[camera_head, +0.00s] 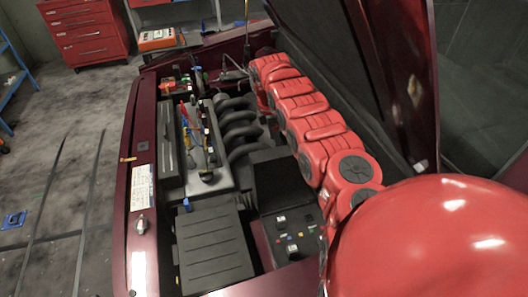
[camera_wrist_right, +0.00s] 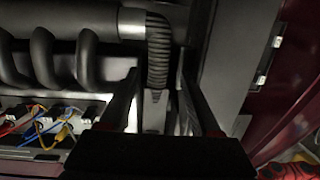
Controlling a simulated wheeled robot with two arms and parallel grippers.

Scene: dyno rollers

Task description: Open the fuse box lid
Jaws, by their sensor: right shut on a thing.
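What looks like the fuse box (camera_head: 288,240) sits in the engine bay in the head view, with relays and small coloured fuses exposed. A flat black panel (camera_head: 280,178), apparently its lid, stands raised behind them. My right gripper (camera_head: 238,74) is at the far end of the bay, well away from that panel. The right wrist view shows the fingers (camera_wrist_right: 158,88) parted, with a ribbed hose (camera_wrist_right: 158,45) and a grey piece (camera_wrist_right: 154,108) showing between them. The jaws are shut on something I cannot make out. My left gripper is out of view.
The raised hood (camera_head: 325,65) bounds the bay on the right. A ribbed black cover (camera_head: 212,250) lies left of the fuse box. The engine (camera_head: 203,150) and curved intake pipes (camera_head: 238,128) fill the middle. A red tool cabinet (camera_head: 85,35) stands beyond the car.

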